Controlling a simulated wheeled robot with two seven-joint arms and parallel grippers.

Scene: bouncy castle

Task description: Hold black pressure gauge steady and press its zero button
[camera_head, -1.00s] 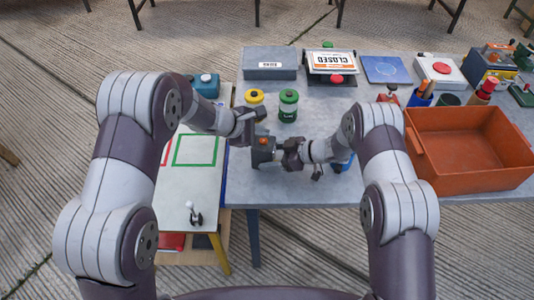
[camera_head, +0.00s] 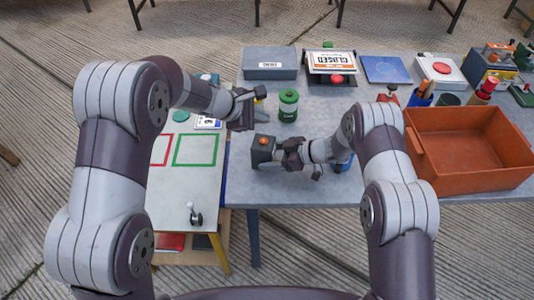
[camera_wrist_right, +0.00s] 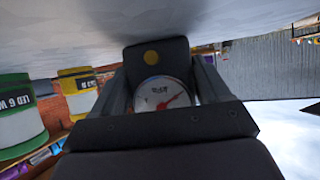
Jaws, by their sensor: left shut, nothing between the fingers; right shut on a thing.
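The black pressure gauge (camera_head: 258,157) is a dark block with an orange button (camera_head: 263,141) on top, at the left side of the grey table. My right gripper (camera_head: 279,153) is shut on the gauge from the right. In the right wrist view, the gauge's white dial (camera_wrist_right: 160,93) with a red needle shows between my right gripper's fingers (camera_wrist_right: 158,88). A dark part with a yellow disc sits beside the dial there. My left gripper (camera_head: 257,105) is shut and empty, beyond the gauge and clear of its button.
A green canister (camera_head: 289,104) stands right of my left gripper, which mostly hides a yellow one (camera_head: 260,91). A grey box (camera_head: 270,72) and a CLOSED sign (camera_head: 331,62) are at the back. An orange bin (camera_head: 470,185) fills the right.

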